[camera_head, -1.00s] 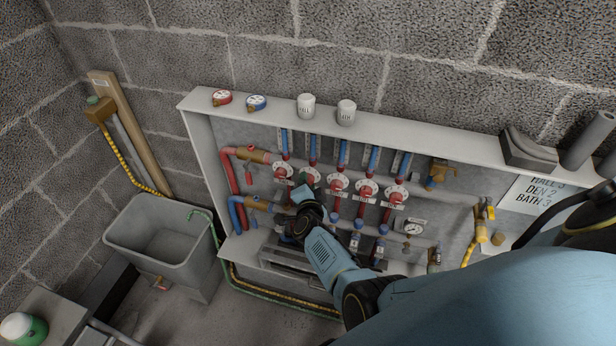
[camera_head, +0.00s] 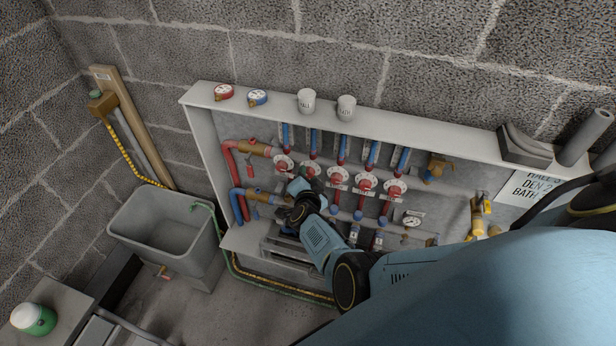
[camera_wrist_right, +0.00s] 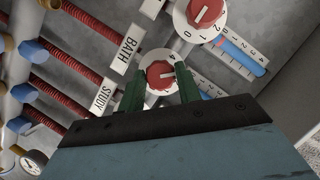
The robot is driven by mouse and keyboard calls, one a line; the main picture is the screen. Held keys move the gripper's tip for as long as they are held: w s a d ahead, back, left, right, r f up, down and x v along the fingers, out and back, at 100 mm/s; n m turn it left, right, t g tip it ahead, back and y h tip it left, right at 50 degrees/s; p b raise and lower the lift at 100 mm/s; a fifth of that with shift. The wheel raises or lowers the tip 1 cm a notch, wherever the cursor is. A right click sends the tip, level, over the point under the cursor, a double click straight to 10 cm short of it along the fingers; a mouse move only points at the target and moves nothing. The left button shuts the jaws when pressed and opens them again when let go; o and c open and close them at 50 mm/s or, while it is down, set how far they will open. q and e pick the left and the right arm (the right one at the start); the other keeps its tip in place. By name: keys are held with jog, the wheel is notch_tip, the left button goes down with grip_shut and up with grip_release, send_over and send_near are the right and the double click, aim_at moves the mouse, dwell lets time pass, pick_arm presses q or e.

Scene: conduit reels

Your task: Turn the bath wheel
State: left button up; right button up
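The bath wheel (camera_wrist_right: 160,76) has a red knob with a white pointer on a white numbered dial. The BATH label (camera_wrist_right: 125,52) is beside it in the right wrist view. My right gripper (camera_wrist_right: 161,88) is open, with its green fingers on either side of the red knob and gaps showing; I cannot tell whether either finger touches. In the head view my right gripper (camera_head: 306,178) is at the second wheel from the left and mostly covers it. My left gripper is not in view.
A neighbouring wheel (camera_wrist_right: 202,14) and the STUDY label (camera_wrist_right: 103,95) are close to the fingers. The row of red wheels continues right (camera_head: 365,182) inside the white cabinet (camera_head: 420,131). Gauges and cups stand on its top. A grey sink (camera_head: 165,235) stands at left.

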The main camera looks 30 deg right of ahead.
jog(key=o, duration=0.4)
jog(key=shift+c, duration=0.2)
jog(key=shift+s+a+r+p, duration=0.25)
jog(key=shift+s+p, duration=0.15)
jog(key=shift+p, duration=0.15)
jog(key=p+v, duration=0.8)
jog(key=v, duration=0.4)
jog(key=shift+s, duration=0.15)
jog(key=shift+a+f, duration=0.2)
